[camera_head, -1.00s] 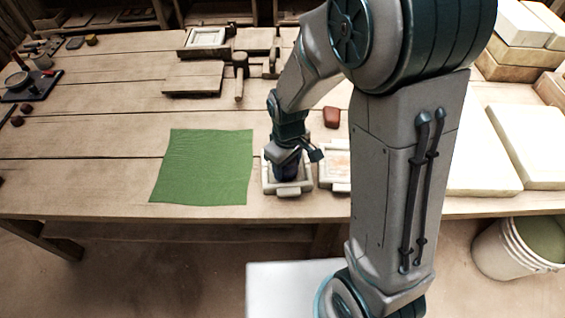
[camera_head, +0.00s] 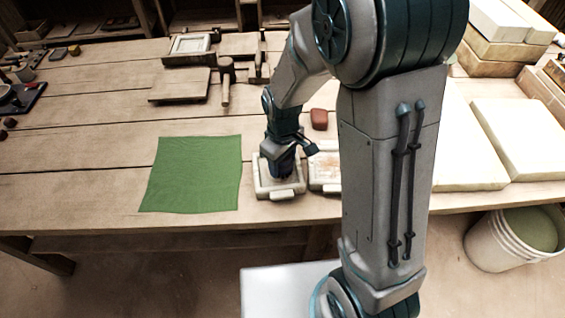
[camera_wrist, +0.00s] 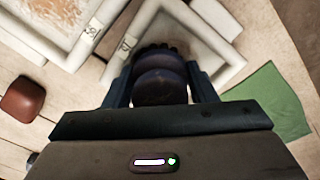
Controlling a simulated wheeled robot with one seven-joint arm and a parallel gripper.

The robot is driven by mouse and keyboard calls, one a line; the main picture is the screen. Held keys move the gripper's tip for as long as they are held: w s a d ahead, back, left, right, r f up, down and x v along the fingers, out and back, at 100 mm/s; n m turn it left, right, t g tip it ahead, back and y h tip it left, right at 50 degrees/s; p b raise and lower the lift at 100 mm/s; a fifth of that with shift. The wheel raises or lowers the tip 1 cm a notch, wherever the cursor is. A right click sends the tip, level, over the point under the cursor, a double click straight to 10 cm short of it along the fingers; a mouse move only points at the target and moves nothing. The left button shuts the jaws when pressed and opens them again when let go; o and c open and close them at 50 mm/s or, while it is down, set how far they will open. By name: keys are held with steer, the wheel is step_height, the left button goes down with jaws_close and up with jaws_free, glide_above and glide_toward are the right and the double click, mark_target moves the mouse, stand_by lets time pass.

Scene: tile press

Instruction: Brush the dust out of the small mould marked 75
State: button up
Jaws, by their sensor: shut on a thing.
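My gripper (camera_head: 282,160) is shut on a dark, rounded brush (camera_wrist: 160,86) and points down. The brush is inside or just over a small pale square mould (camera_head: 281,196) near the table's front edge; contact cannot be told. In the wrist view this mould (camera_wrist: 213,47) shows pale inner walls, and the brush and fingers hide part of its floor. A second pale mould (camera_head: 323,186) stands close on its right, partly behind my arm. In the wrist view the second mould (camera_wrist: 78,52) has brown dust inside. Each mould bears a small tag, too small to read surely.
A green cloth (camera_head: 193,174) lies flat left of the moulds. A red-brown block (camera_head: 319,119) sits behind them. Boards (camera_head: 180,85) and a mallet (camera_head: 226,80) lie farther back. Pale slabs (camera_head: 520,140) fill the right side. A bucket (camera_head: 505,245) stands below the edge.

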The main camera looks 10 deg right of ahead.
steer(key=shift+w, duration=0.8)
steer(key=shift+a+r, duration=0.1)
steer(key=shift+a, duration=0.75)
steer(key=shift+s+a, duration=0.1)
steer(key=shift+a, duration=0.65)
steer(key=shift+s+a, duration=0.15)
steer(key=shift+s, duration=1.45)
steer(key=shift+s+d+f, duration=0.1)
steer(key=shift+d+f, duration=0.1)
steer(key=shift+d, duration=1.65)
steer(key=shift+w+a+r, duration=0.1)
steer(key=shift+w+a, duration=0.2)
steer(key=shift+w, duration=0.1)
steer(key=shift+w+a+r, duration=0.15)
steer(key=shift+w+a, duration=0.45)
steer(key=shift+a, duration=0.25)
